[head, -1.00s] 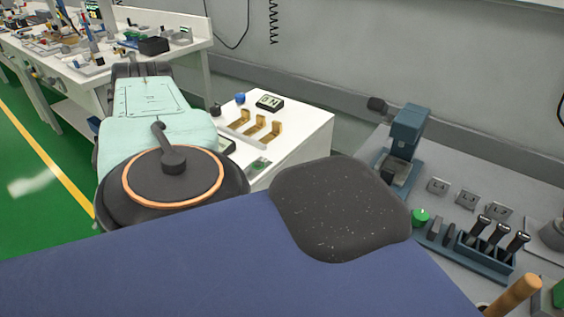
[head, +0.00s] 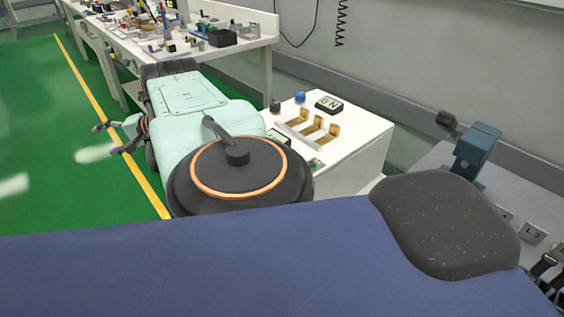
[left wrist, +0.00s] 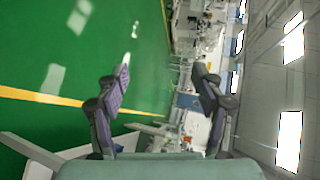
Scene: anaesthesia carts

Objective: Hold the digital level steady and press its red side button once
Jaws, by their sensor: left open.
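My left gripper (head: 106,140) sticks out at the left of the head view over the green floor, its two fingers spread. In the left wrist view the same gripper (left wrist: 162,76) is open with nothing between its fingers. A small dark box with a pale display (head: 329,103) lies on the white cabinet in the head view; I cannot tell whether it is the digital level. No red side button can be made out. The gripper is well apart from that box, on the other side of my pale green arm. My right gripper is not in view.
The white cabinet (head: 366,150) also carries brass brackets (head: 313,127), a blue knob (head: 300,97) and a dark knob (head: 275,106). A long cluttered bench (head: 258,40) stands behind. A blue-grey device (head: 476,150) stands at the right. Green floor (head: 45,180) is clear at left.

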